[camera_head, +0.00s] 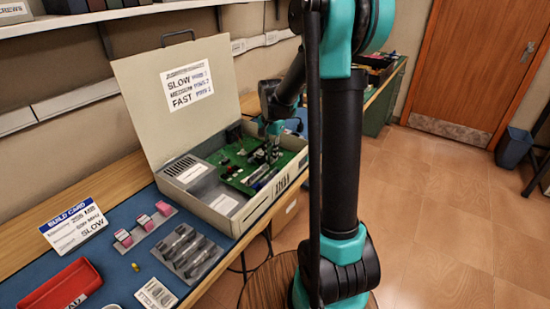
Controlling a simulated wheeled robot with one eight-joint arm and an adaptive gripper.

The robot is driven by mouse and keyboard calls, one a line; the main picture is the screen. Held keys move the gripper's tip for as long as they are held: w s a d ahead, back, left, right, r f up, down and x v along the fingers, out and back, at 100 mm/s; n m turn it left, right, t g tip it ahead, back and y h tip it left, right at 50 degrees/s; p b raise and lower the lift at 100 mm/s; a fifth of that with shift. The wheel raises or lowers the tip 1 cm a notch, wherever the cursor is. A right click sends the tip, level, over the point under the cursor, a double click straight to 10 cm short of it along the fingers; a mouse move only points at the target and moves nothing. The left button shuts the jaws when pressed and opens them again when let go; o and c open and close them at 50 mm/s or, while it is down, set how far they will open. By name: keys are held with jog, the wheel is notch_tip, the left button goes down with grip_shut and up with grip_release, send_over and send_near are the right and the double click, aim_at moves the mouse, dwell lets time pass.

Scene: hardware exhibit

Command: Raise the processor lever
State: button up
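The open hardware case (238,222) stands on the bench with its lid (150,112) up. A green circuit board (233,172) with several small parts lies inside it. My gripper (272,153) points down over the right part of the board, close to its surface. The fingers are small and dark here, so I cannot tell whether they are open or shut or touch anything. The processor and its lever cannot be made out; they may be hidden by the gripper or too small to see.
A build card (73,226), pink-topped blocks (123,238), a grey tray of dark parts (187,250), a red tray (62,288) and a tiny yellow piece (135,267) are on the blue mat. A bin (514,148) stands near the door (480,70).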

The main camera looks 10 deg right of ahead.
grip_shut()
jog(key=shift+w+d+r, duration=0.15)
jog(key=shift+r, duration=0.25)
jog(key=shift+w+d+r, duration=0.1)
jog(key=shift+r, duration=0.3)
jog(key=shift+w+d+r, duration=0.1)
jog(key=shift+r, duration=0.2)
jog(key=shift+w+d+r, duration=0.15)
jog(key=shift+r, duration=0.15)
dwell(0.5)
jog(key=shift+w+d+r, duration=0.3)
jog(key=shift+w+r, duration=0.05)
jog(key=shift+r, duration=0.2)
jog(key=shift+o, duration=1.4)
grip_release()
